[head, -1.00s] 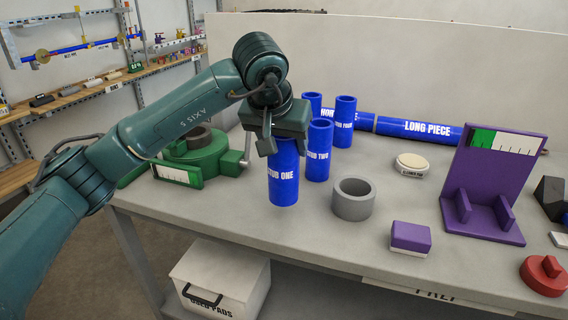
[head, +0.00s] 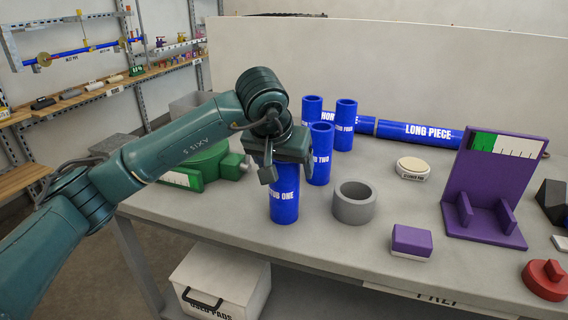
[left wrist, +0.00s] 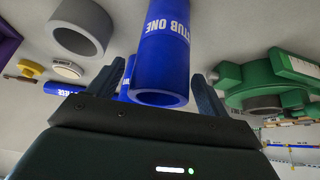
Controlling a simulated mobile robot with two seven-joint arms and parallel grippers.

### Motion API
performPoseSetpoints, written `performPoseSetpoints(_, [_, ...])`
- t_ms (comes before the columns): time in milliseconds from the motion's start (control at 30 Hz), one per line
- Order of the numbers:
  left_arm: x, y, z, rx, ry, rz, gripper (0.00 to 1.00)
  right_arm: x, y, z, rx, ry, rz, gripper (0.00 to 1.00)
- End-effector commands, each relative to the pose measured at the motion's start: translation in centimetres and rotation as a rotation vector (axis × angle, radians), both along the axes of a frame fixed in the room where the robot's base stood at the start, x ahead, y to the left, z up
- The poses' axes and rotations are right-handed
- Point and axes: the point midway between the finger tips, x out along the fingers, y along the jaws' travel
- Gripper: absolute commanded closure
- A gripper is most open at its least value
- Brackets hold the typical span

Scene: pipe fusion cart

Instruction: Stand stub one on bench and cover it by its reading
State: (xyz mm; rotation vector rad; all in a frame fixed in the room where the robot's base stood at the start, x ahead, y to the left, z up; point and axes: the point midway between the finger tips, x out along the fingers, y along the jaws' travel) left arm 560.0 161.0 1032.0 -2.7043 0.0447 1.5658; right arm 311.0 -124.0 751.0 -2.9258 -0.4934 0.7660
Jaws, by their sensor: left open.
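The blue stub one (head: 284,200) stands upright on the bench (head: 300,245), its label facing front. My left gripper (head: 287,170) is over its top from behind, with the fingers apart. In the left wrist view stub one (left wrist: 162,60) is between the two open fingers (left wrist: 165,90), with gaps at both sides. A purple stand (head: 490,190) carries a green and white scale (head: 508,144). A red knobbed disc (head: 545,280) lies at the right front edge. A purple and white block (head: 411,241) lies front centre. My right gripper does not show.
A grey ring (head: 353,205) stands just right of stub one. Stub two (head: 321,165) and other blue stubs are close behind it. The long piece (head: 420,133) lies at the back. A green device (head: 205,165) is at the left, partly behind my arm. A round pad (head: 413,166) lies centre right.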

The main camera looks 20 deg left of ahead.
Motion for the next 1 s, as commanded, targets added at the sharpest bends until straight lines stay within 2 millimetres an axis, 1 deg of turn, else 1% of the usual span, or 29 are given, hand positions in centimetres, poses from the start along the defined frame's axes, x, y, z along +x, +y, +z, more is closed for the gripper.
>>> performPoseSetpoints(167, [0.0,0.0,0.0,0.0,0.0,0.0,0.22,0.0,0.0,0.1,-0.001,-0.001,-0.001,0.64])
performPoseSetpoints(267, [0.0,0.0,0.5,-0.001,0.0,0.0,0.22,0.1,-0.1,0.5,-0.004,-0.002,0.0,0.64])
performPoseSetpoints(333, [-0.3,0.0,1.1,0.0,-0.003,-0.001,0.22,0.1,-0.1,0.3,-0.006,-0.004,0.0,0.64])
performPoseSetpoints(467, [-1.5,0.0,3.2,0.001,-0.006,-0.002,0.22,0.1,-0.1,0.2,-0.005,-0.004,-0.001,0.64])
performPoseSetpoints(600, [-3.1,0.1,5.9,0.001,-0.007,-0.002,0.22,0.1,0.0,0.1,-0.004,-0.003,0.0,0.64])
performPoseSetpoints(733, [-4.4,0.1,8.2,0.0,-0.005,-0.001,0.22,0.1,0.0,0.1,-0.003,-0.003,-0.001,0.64])
performPoseSetpoints(833, [-5.1,0.2,9.5,0.0,-0.003,-0.001,0.22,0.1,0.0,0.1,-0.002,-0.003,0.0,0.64])
performPoseSetpoints(1000, [-5.8,0.2,10.6,0.0,-0.001,0.0,0.22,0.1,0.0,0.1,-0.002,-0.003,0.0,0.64])
